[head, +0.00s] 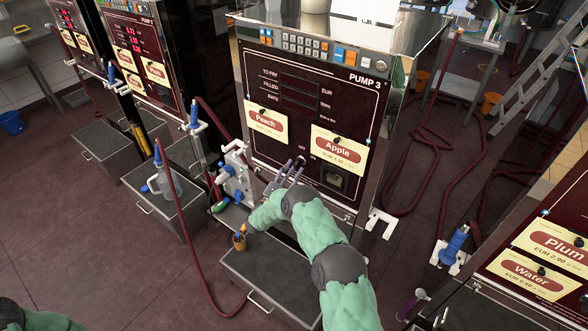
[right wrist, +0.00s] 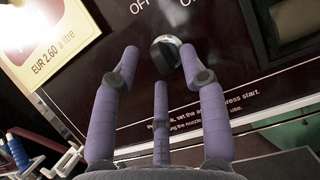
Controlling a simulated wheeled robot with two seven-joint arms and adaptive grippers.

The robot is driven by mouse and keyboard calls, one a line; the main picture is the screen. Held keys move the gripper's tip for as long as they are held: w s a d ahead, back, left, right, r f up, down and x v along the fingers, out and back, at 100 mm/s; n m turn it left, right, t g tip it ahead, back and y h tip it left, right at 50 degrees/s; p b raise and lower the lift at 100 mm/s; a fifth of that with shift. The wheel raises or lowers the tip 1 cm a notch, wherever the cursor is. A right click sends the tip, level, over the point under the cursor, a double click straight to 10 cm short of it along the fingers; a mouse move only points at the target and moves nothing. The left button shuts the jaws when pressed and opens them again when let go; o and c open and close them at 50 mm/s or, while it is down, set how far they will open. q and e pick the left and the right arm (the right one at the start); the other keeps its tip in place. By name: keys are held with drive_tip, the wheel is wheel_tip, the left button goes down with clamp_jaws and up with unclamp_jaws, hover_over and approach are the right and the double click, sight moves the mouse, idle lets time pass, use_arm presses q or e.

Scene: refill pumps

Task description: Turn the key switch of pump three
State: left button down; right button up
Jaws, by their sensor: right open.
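Pump three (head: 318,60) stands in the middle of the head view, its dark front panel labelled "PUMP 3". Its key switch (right wrist: 166,50) is a small round metal knob with a dark face, below the OFF and ON lettering. In the head view the switch is small and partly hidden by my right gripper (head: 287,172). In the right wrist view my right gripper (right wrist: 160,62) has its purple fingers spread and empty. The switch shows between the two upper fingertips, nearer the right one; I cannot tell whether they touch it. My left gripper is out of view.
Peach (head: 266,122) and Apple (head: 338,150) price cards hang on the panel above the gripper. A nozzle holder (head: 238,178) stands left, with a dark red hose (head: 180,220) looping down. A grey box (head: 275,278) lies below. Another pump with Plum (head: 550,245) and Water cards stands right.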

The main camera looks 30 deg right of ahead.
drive_tip(key=shift+w+d+r, duration=0.25)
drive_tip(key=shift+d+r, duration=0.05)
drive_tip(key=shift+d, duration=0.3)
clamp_jaws()
